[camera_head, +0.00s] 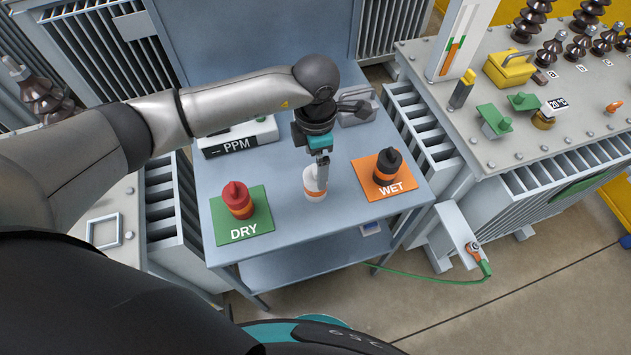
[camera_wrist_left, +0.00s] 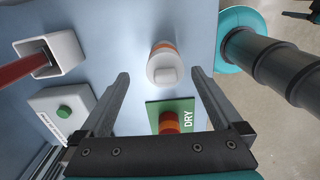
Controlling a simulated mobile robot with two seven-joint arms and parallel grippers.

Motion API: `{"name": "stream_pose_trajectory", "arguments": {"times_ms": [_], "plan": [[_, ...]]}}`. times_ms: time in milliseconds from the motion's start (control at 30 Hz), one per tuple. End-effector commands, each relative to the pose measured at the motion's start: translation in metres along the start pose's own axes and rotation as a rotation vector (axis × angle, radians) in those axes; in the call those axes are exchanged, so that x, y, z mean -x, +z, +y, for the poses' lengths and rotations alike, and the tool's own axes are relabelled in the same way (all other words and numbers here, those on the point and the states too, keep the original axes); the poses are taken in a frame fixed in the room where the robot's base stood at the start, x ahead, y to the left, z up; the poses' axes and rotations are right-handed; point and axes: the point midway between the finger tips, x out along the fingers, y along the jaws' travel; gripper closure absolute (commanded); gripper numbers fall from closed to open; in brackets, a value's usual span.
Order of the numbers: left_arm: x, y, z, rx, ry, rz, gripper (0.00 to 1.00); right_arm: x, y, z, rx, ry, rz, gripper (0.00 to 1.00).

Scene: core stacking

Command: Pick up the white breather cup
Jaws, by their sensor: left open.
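The white breather cup (camera_head: 315,186), with an orange band, stands upright on the blue-grey table (camera_head: 300,225) between the two mats. My left gripper (camera_head: 320,163) hangs just above it, pointing down. In the left wrist view the cup (camera_wrist_left: 164,68) shows between the tips of my open, empty left fingers (camera_wrist_left: 160,73), with space on both sides. I cannot tell whether the tips reach down beside it. A red cup (camera_head: 238,198) stands on the green DRY mat (camera_head: 262,222). A black cup (camera_head: 388,164) stands on the orange WET mat (camera_head: 408,188). My right gripper is not in view.
A box marked PPM (camera_head: 237,142) stands behind the DRY mat. A grey case (camera_head: 357,108) is at the table's back right. In the left wrist view, the red cup (camera_wrist_left: 168,123) sits close to the fingers. The table's front strip is clear.

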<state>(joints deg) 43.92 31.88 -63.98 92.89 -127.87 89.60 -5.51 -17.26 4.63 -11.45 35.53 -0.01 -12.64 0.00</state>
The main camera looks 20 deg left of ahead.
Motion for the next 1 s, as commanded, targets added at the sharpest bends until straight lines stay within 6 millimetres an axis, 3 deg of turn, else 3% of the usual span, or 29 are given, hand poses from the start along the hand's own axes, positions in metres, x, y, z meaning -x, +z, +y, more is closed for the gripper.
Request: {"name": "stream_pose_trajectory", "arguments": {"times_ms": [400,667,1000], "plan": [[-0.050,-0.003,-0.008,0.001,-0.003,0.001,0.00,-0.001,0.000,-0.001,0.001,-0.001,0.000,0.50],[-0.052,-0.002,-0.007,0.001,-0.001,0.000,0.00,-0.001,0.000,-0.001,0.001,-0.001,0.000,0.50],[-0.051,-0.002,-0.007,0.001,-0.001,0.000,0.38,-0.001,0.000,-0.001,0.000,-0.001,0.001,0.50]]}}
